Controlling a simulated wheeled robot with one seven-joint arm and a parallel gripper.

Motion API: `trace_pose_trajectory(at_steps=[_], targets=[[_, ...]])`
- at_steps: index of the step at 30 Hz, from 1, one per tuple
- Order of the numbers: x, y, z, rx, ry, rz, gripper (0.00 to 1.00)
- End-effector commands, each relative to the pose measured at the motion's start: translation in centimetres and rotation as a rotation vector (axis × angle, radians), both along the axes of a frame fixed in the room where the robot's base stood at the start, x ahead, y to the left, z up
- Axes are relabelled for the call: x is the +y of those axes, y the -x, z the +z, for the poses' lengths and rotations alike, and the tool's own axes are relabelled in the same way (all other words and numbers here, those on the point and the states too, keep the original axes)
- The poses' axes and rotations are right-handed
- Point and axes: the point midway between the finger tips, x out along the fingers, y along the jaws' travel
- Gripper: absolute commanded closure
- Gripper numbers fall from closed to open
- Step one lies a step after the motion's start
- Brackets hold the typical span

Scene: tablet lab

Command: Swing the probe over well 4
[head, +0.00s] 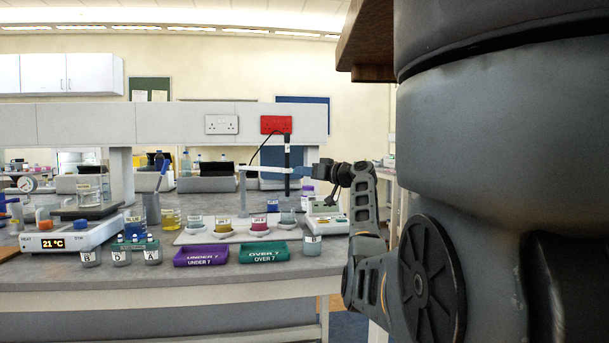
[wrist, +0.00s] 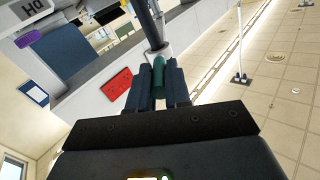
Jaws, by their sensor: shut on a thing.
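The probe (head: 287,160) is a dark upright rod with a cable, on a pale horizontal arm (head: 262,168) that is carried by a thin post (head: 243,195). My gripper (head: 302,172) is at the right end of that arm, close beside the probe. In the wrist view, my gripper (wrist: 159,85) is shut on a green grip (wrist: 158,72), with a grey rod beyond it. Below stands a white board (head: 215,238) with several small labelled wells, such as a yellow one (head: 194,226) and a magenta one (head: 259,226). The labels are too small to tell which is well 4.
A purple tray (head: 201,262) and a green tray (head: 264,258) lie in front of the board. A heater reading 21 °C (head: 62,241) and small labelled bottles (head: 122,256) are at left. A balance (head: 326,222) stands at right, near my arm.

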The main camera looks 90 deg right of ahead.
Motion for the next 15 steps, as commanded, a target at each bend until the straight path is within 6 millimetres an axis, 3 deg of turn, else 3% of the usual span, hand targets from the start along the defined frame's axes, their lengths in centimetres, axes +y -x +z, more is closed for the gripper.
trace_pose_trajectory(at_steps=[5, 6, 13, 15], targets=[[0.02, -0.33, -0.31, 0.005, -0.004, 0.003, 1.0], [0.01, -0.34, -0.31, 0.006, -0.005, 0.004, 0.79], [0.01, -0.2, -0.17, 0.003, -0.003, 0.002, 0.57], [0.01, -0.18, -0.14, 0.003, -0.002, 0.002, 0.57]])
